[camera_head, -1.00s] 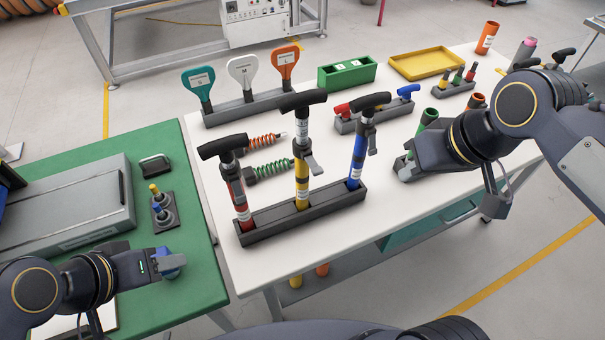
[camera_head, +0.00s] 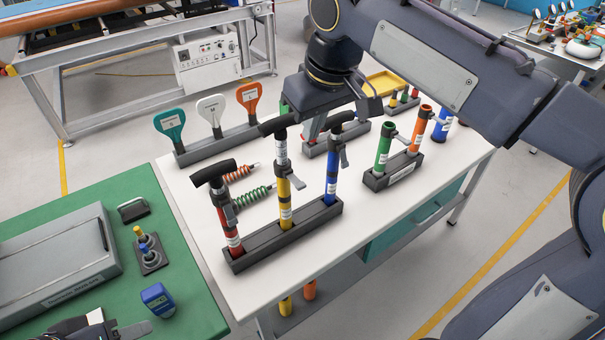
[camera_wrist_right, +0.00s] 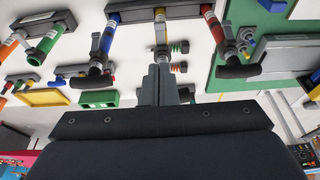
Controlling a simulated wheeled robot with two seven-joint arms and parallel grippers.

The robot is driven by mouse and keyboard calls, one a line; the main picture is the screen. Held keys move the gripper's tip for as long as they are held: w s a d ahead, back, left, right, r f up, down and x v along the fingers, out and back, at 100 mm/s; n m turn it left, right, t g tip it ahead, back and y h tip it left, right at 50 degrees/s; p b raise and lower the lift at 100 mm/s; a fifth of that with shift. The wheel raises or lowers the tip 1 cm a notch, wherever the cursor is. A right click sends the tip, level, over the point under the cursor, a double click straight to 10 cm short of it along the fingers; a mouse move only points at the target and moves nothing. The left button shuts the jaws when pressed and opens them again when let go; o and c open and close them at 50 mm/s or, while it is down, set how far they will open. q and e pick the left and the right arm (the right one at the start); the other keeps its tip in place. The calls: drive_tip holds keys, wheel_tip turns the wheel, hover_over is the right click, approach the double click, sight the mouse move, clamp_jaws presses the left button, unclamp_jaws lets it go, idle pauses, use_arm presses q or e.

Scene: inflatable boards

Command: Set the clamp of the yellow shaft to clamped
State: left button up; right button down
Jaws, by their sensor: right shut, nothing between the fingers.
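The yellow shaft (camera_head: 285,200) stands upright in the middle of a dark rack (camera_head: 262,250), between a red shaft (camera_head: 231,228) and a blue shaft (camera_head: 331,175). Its black T-handle (camera_head: 279,124) is on top. In the right wrist view the yellow shaft (camera_wrist_right: 160,30) is straight ahead of my right gripper (camera_wrist_right: 160,88), which is shut and empty. In the head view my right gripper (camera_head: 314,122) is behind the handles, partly hidden. My left gripper (camera_head: 130,329) is at the bottom edge, partly cut off.
Two springs (camera_head: 252,197) lie behind the rack. Paddle-shaped tags (camera_head: 212,110) stand in a holder further back. A second rack (camera_head: 392,172) with coloured tubes is to the right. A green table (camera_head: 60,215) holds a grey case and a blue device (camera_head: 157,298).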

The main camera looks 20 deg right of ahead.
sight(301, 183)
drive_tip(key=x, duration=0.9)
drive_tip(key=s+x, duration=0.1)
drive_tip(key=x, duration=0.3)
drive_tip(key=shift+d+f+p, duration=0.25)
drive_tip(key=shift+f+p, duration=0.15)
drive_tip(key=shift+f, duration=0.1)
drive_tip(key=shift+w, duration=0.1)
